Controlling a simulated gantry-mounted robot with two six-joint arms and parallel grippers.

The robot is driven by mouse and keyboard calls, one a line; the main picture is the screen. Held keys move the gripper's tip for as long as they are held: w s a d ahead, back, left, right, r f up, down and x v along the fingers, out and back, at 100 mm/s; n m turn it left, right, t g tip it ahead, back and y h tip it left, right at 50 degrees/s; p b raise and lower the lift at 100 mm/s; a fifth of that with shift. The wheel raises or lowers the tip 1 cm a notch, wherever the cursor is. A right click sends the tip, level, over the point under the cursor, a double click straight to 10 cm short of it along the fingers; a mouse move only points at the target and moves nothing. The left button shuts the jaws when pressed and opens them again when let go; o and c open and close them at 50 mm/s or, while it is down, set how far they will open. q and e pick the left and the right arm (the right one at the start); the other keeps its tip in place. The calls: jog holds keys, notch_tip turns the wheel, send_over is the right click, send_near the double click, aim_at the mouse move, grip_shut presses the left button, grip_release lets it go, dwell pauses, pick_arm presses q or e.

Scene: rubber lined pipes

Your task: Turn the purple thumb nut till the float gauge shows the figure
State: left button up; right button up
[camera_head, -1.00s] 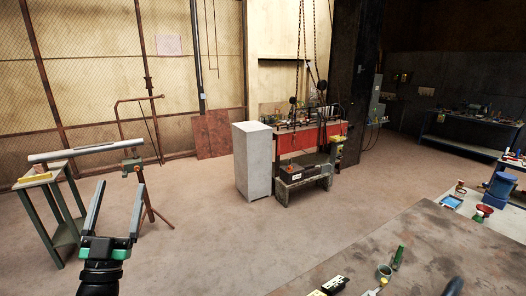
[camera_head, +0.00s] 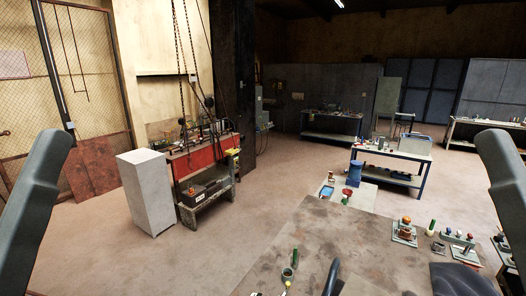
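I cannot make out a purple thumb nut or a float gauge with a figure anywhere in the head view. Small fixtures stand at the right end of the near worktable: a plate with orange-brown and green knobs (camera_head: 404,231) and a block with several small coloured parts (camera_head: 462,244). They are too small to tell whether either holds the nut or gauge. Large dark grey links of my arms show at the left and right edges. Neither gripper shows in the view.
The near worktable (camera_head: 290,232) fills the lower right, with a green cylinder (camera_head: 295,256), a ring (camera_head: 288,273) and a dark curved item (camera_head: 332,277). A pale cabinet (camera_head: 146,190) stands left beside a red bench (camera_head: 202,156). Open floor lies left of the table.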

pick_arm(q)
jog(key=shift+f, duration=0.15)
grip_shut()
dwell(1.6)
